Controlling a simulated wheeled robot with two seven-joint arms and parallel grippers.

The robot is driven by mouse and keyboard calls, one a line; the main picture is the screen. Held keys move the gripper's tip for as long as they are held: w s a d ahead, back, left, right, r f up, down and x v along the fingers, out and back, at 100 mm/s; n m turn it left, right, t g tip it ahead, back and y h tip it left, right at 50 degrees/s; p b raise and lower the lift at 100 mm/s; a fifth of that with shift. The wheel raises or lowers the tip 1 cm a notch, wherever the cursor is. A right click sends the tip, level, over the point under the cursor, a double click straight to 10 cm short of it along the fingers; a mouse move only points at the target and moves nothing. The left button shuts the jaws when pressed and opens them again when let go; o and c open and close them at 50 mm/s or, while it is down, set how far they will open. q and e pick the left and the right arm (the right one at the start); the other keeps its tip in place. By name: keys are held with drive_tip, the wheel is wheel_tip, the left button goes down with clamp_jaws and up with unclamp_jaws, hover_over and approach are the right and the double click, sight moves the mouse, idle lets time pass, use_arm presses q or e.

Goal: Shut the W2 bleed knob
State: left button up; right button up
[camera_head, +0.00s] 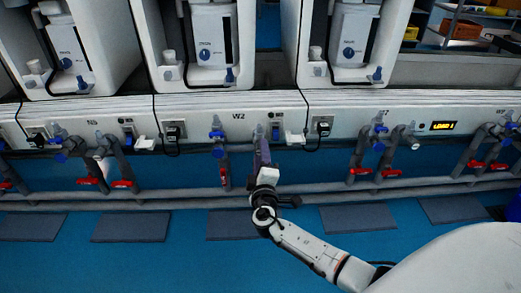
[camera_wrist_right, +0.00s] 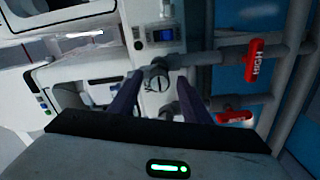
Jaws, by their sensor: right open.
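The W2 panel (camera_head: 238,116) is in the middle of the head view, with a blue-topped fitting (camera_head: 217,133) on its left pipe. My right gripper (camera_head: 262,142) is raised in front of the panel's right-hand pipe and hides most of it. In the right wrist view the two dark fingers of the open gripper (camera_wrist_right: 158,82) point at a grey round fitting (camera_wrist_right: 156,76) between their tips. I cannot tell if a finger touches it, nor surely which part is the bleed knob. My left gripper is not in view.
A red handle (camera_head: 225,178) hangs on the pipe left of my gripper. A red HIGH handle (camera_wrist_right: 253,60) sits to the right in the wrist view. A black plug (camera_head: 323,128) is right of the panel.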

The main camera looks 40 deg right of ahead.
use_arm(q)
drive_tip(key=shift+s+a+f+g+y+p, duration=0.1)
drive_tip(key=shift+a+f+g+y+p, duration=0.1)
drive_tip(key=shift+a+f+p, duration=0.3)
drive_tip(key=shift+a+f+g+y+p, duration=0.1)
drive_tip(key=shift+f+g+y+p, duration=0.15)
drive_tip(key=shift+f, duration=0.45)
use_arm(e)
drive_tip(key=v, duration=0.8)
